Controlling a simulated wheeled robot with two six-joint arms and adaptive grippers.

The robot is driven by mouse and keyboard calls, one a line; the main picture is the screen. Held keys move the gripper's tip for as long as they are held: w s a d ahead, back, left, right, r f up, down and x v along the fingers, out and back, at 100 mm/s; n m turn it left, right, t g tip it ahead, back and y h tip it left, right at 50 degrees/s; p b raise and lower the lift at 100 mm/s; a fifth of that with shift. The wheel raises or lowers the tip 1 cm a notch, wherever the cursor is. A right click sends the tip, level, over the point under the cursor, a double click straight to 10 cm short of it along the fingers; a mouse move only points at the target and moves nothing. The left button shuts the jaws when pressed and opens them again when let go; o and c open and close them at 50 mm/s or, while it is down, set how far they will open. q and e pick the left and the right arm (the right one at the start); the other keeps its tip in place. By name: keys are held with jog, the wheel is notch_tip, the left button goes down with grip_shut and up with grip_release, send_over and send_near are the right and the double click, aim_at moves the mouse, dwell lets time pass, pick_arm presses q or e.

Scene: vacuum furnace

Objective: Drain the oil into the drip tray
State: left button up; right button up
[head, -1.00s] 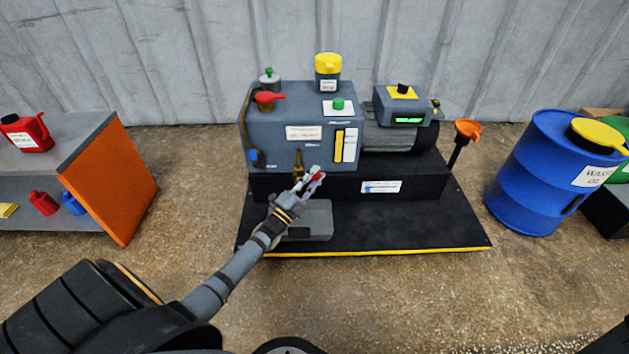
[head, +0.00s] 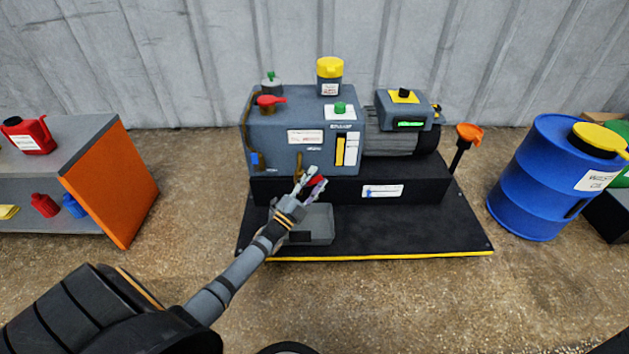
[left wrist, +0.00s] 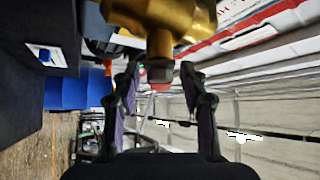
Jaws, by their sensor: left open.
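The grey drip tray (head: 319,226) lies on the black base in front of the pump, partly behind my left gripper. The brass drain valve (head: 299,162) sticks out low on the front of the grey pump housing (head: 285,130). A red part (head: 316,181), seemingly the valve's handle, shows between my fingers. My left gripper (head: 312,184) is open at the valve. In the left wrist view the brass valve (left wrist: 165,20) hangs at the top, its lower end just beyond and between the open fingers (left wrist: 163,90). I cannot tell whether they touch it. My right gripper is out of view.
A blue waste oil drum (head: 535,180) with a yellow funnel lid stands at the right. A shelf (head: 105,185) with a red can (head: 28,135) stands at the left. The floor in front is clear.

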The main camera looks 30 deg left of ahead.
pick_arm(q)
jog(key=v, duration=1.2)
